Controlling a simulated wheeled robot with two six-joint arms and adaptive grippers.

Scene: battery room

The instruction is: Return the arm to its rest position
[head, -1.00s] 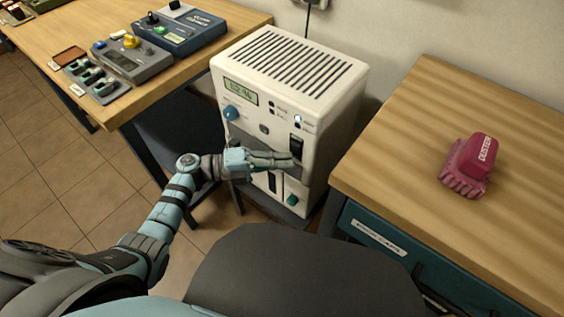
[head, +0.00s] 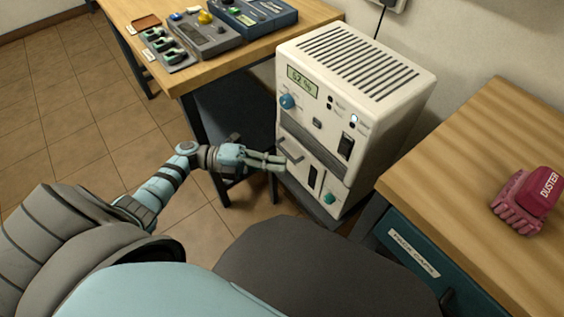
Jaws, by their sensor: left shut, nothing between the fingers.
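My left gripper (head: 284,163) is shut and empty. It points to the right, low in front of the white charger cabinet (head: 370,85), near a small handle on its lower front. I cannot tell whether the fingertips touch the cabinet. My left arm (head: 160,187) reaches in from the lower left, with its elbow part near the picture's bottom left. The cabinet front shows a lit display (head: 302,81), a blue knob (head: 288,102), a black switch (head: 346,146) and a green knob (head: 329,197). My right gripper is not in view.
A wooden table (head: 247,56) at the back left carries grey and blue devices (head: 252,17). A wooden-topped cabinet (head: 455,150) at the right holds a red duster (head: 528,201); its drawer front (head: 405,250) is teal. Open tiled floor (head: 60,120) lies at the left.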

